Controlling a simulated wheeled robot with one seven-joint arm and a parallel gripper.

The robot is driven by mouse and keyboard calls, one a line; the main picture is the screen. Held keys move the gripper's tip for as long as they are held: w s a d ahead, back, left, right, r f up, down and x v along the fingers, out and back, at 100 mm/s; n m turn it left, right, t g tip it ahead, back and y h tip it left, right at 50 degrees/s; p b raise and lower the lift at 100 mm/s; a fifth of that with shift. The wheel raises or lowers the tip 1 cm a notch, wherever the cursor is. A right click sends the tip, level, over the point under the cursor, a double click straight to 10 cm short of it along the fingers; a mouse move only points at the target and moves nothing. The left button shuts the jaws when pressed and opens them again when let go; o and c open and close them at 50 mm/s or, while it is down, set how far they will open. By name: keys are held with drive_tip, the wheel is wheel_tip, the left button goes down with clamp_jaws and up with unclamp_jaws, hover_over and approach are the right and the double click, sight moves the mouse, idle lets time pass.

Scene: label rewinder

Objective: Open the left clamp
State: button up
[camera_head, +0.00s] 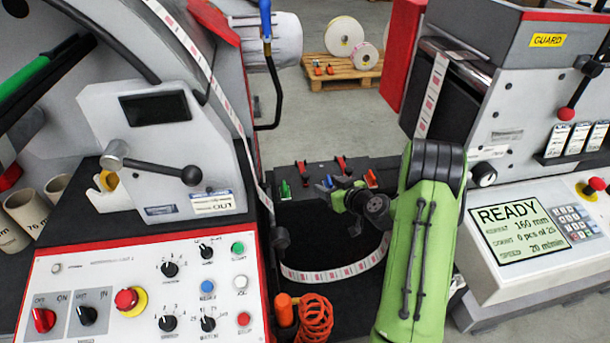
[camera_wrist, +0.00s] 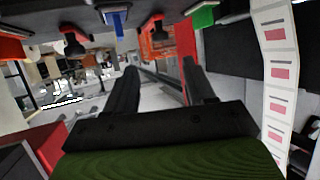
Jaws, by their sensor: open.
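The left clamp (camera_head: 302,172) is a small red lever on the dark splice plate, between a green tab (camera_head: 285,190) and a blue tab (camera_head: 328,183). It appears raised, but its exact position is too small to tell. It also shows at the top of the wrist view (camera_wrist: 155,28). The right clamp (camera_head: 342,165) is a similar red lever; it also shows in the wrist view (camera_wrist: 71,40). My gripper (camera_head: 332,196) is near the plate's front edge, right of the left clamp. In the wrist view its fingers (camera_wrist: 158,80) are apart, with no clamp held between them.
A printed label web (camera_head: 335,272) loops below the plate and rises at its left and right. An orange coiled hose (camera_head: 315,318) hangs in front. The button console (camera_head: 140,290) lies left; the READY display (camera_head: 520,232) lies right.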

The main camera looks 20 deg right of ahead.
sight(307, 176)
drive_tip(key=x, duration=1.1)
drive_tip(key=shift+w+a+f, duration=0.1)
clamp_jaws()
